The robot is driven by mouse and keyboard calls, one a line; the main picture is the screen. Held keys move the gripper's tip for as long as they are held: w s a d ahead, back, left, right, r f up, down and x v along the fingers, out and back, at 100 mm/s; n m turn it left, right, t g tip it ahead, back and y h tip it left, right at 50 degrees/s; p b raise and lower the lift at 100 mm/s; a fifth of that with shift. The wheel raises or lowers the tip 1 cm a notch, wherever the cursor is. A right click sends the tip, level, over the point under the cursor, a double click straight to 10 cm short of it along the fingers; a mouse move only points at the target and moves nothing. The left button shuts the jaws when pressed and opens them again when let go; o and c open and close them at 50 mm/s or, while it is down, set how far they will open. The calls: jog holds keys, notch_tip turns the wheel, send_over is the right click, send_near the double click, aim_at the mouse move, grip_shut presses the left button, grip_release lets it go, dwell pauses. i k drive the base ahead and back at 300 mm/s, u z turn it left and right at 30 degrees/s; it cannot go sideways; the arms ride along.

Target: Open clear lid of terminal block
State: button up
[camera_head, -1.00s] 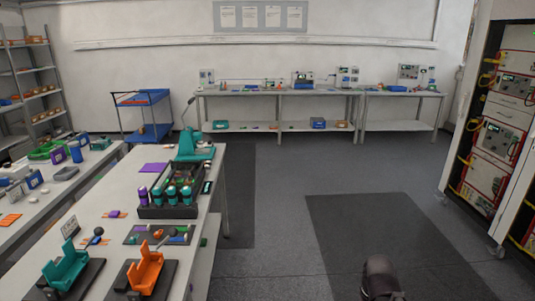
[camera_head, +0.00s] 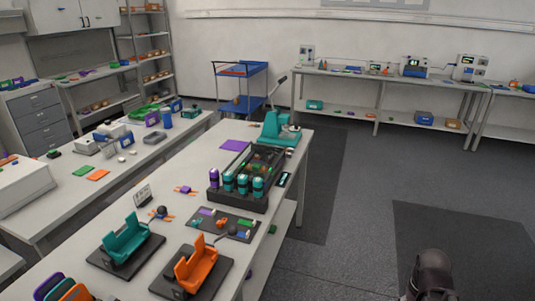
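I cannot make out a terminal block or a clear lid in this view; the things on the benches are too small to tell. A dark rounded part of my own arm shows at the bottom right, over the floor. My gripper is not in view. On the near table stand a teal cradle (camera_head: 126,240) and an orange cradle (camera_head: 196,266), each on a dark base. Behind them a black tray (camera_head: 237,199) holds several teal and purple cylinders.
The near table (camera_head: 75,262) fills the lower left. A long side bench (camera_head: 60,192) runs behind it. A blue cart (camera_head: 240,70) and back benches (camera_head: 350,79) stand along the wall. The grey floor (camera_head: 365,200) at the right is open, with darker mats.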

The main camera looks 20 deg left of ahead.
aim_at(271, 159)
jog(key=u, duration=0.4)
jog(key=i, duration=1.45)
jog(key=u, duration=0.4)
